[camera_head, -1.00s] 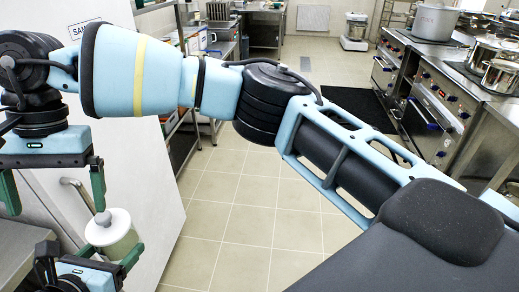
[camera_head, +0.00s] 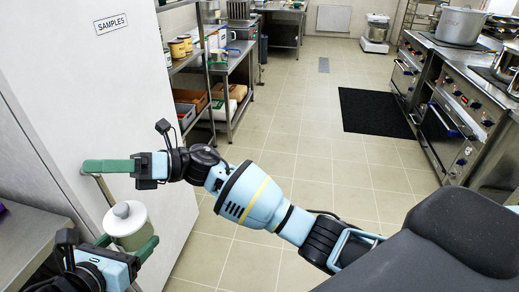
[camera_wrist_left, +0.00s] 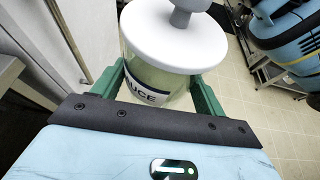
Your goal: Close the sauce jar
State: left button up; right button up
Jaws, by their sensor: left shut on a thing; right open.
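The sauce jar (camera_head: 132,240) is pale, with a label partly readable as "UCE" in the left wrist view (camera_wrist_left: 150,96). The white lid (camera_head: 127,221) with its grey knob (camera_head: 121,210) sits on top of the jar; the lid also shows in the left wrist view (camera_wrist_left: 172,48). It appears to rest on the rim, but I cannot tell how firmly. My left gripper (camera_head: 130,246) is shut around the jar's body, with a green finger on each side, holding it up. My right gripper (camera_head: 86,166) is open, above and left of the jar, clear of the lid, its fingers seen edge-on.
A white door or panel with a "SAMPLES" sign (camera_head: 121,22) stands behind the jar. A steel counter (camera_head: 28,240) is at lower left. Shelves with boxes (camera_head: 215,105) stand farther back, stoves (camera_head: 450,125) at right.

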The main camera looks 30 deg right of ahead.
pick_arm(q)
jog(key=shift+r, duration=0.1)
pick_arm(e)
jog(key=w+d+f+m+t+h, duration=0.25)
jog(key=d+f+m+t, duration=0.65)
jog(key=m+t, duration=0.55)
jog(key=s+d+f+m+t+h, duration=0.2)
jog(key=d+f+m+h, duration=0.25)
jog(key=f+m, duration=0.3)
jog(key=s+d+f+m+t+h, duration=0.1)
jog(key=d+f+m+t+h, duration=0.2)
jog(key=f+m+h, duration=0.45)
jog(key=s+d+f+m+g+h, duration=0.2)
jog(key=s+d+f+m+g, duration=0.1)
jog(key=s+f+m, duration=0.2)
jog(key=s+d+f+m+g+h, duration=0.2)
jog(key=s+f+m, duration=0.3)
jog(key=s+f, duration=0.4)
jog(key=s+d+f+m+g+h, duration=0.2)
jog(key=s+d+f+m+g, duration=0.2)
jog(key=s, duration=0.9)
notch_tip(320, 180, down, 3)
jog(key=shift+r+m, duration=0.1)
jog(key=shift+m, duration=0.65)
pick_arm(q)
jog(key=shift+r, duration=0.1)
pick_arm(e)
jog(key=shift+s+g, duration=0.1)
jog(key=shift+g, duration=0.15)
